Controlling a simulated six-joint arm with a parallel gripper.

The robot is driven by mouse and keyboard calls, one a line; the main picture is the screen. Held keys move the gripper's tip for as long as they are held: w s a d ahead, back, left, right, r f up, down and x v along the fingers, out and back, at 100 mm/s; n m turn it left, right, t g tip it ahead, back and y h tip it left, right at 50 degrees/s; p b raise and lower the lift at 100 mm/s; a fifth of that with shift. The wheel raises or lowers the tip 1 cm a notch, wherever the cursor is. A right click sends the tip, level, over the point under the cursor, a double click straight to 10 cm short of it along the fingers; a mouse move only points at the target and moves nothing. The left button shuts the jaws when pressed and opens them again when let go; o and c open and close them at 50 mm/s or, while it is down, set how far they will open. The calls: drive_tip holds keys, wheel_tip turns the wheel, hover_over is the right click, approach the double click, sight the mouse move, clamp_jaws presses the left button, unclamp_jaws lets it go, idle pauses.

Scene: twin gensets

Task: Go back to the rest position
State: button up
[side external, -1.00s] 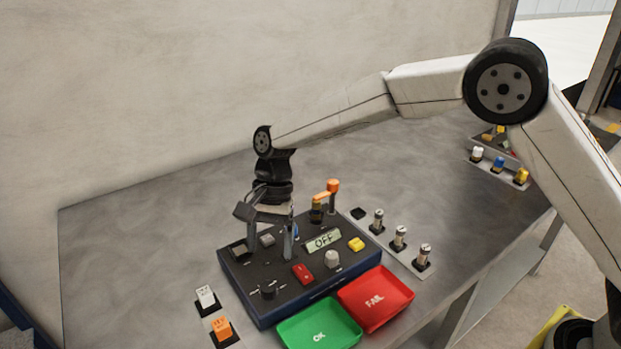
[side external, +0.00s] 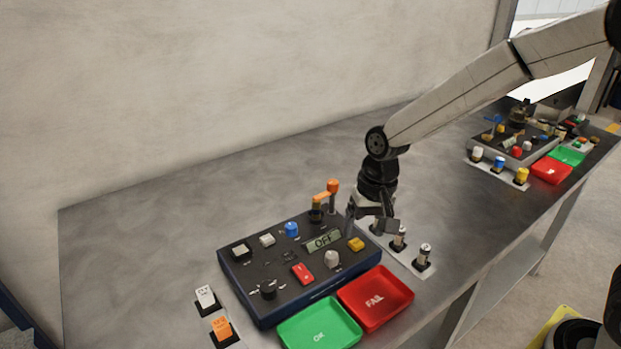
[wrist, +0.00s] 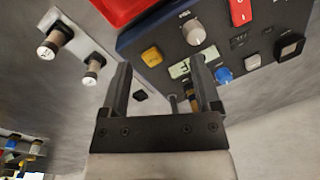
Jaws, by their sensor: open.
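My gripper (side external: 372,220) is open and empty in the side external view, in front of the panel's right edge and the near strip of cylinders. In the wrist view its two fingers (wrist: 162,90) stand apart with nothing held between them. The dark blue control panel (side external: 262,305) lies on the grey table below and left of the gripper. Its display (side external: 323,241) reads OFF. On the panel are a blue knob (side external: 291,229), a red switch (side external: 303,273), a grey knob (side external: 332,259), a yellow button (side external: 356,244) and an orange-topped lever (side external: 333,190).
A green OK tray (side external: 320,328) and a red FAIL tray (side external: 376,299) sit before the panel. Cylinders, one here (side external: 425,255), stand on a strip to its right. White (side external: 205,295) and orange (side external: 221,327) blocks lie left. A second panel (side external: 510,150) is farther right. The table's back left is clear.

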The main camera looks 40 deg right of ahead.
drive_tip(key=s+d+f+n+t+h, duration=0.1)
drive_tip(key=s+d+n, duration=0.3)
drive_tip(key=s+d, duration=0.5)
drive_tip(key=shift+s+f+n+t, duration=0.3)
drive_tip(key=shift+s+t, duration=0.3)
drive_tip(key=shift+s, duration=0.35)
